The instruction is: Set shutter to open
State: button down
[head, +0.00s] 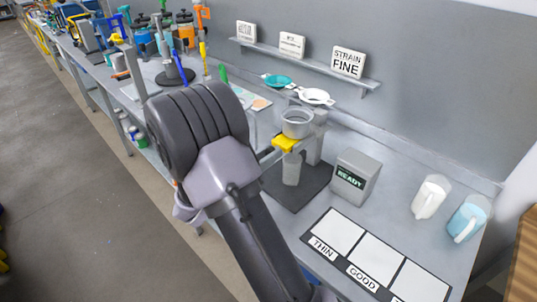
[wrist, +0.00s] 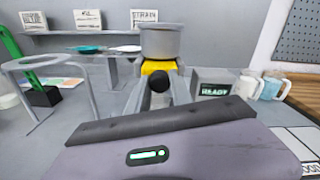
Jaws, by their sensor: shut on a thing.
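The shutter is a yellow piece (head: 286,143) under a grey metal cup (head: 297,122) on a stand, above a pale cylinder (head: 291,168). In the wrist view the yellow piece (wrist: 158,67) sits just below the cup (wrist: 160,42), with a round black knob (wrist: 160,80) in front. My gripper (wrist: 161,88) is closed around this knob, one finger on each side. In the head view my arm hides the gripper and the knob. I cannot tell the shutter's position for sure.
A grey box reading READY (head: 355,177) stands right of the stand. Two pitchers (head: 430,197) are farther right. A board marked THIN and GOOD (head: 363,262) lies in front. Strainers (head: 316,97) stand behind, below a shelf with signs (head: 348,62). A ring-topped stand (wrist: 42,65) is at left.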

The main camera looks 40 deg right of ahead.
jog(key=a+p, duration=0.1)
jog(key=a, duration=0.3)
jog(key=shift+s+f+p, duration=0.1)
jog(key=shift+s+p, duration=0.05)
jog(key=shift+p, duration=0.2)
jog(key=c, duration=1.1)
grip_release()
jog(key=shift+a, duration=0.2)
jog(key=shift+c, duration=0.2)
jog(key=s+a+p, duration=0.1)
jog(key=a+p, duration=0.2)
jog(key=a, duration=1.4)
jog(key=shift+s+a+p, duration=0.2)
jog(key=shift+p, duration=0.1)
